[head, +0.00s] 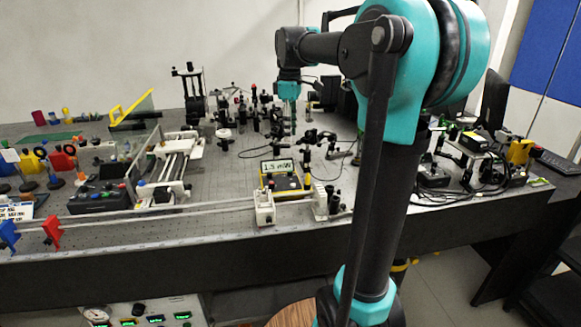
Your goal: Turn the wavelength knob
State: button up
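I cannot pick out the wavelength knob for sure in the head view. A black control box (100,198) with several small coloured knobs or buttons lies at the left front of the bench. Small round dark and red parts also show among the optics in the middle, too small to identify. My gripper (292,122) hangs from my wrist, pointing down over the back middle of the bench. It is small and dark against the optics behind it, so its fingers and whether they touch anything cannot be made out.
The grey perforated bench (225,190) is crowded with optic mounts. A power meter (281,176) reading about 1.5 mW stands at the front middle. A white rail stage (172,165) lies left of it. Cables (485,178) clutter the right. My arm hides part of the bench.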

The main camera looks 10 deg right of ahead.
aim_at(290, 171)
notch_tip(290, 171, down, 13)
jog(key=shift+f, duration=0.2)
jog(key=shift+c, duration=0.6)
grip_shut()
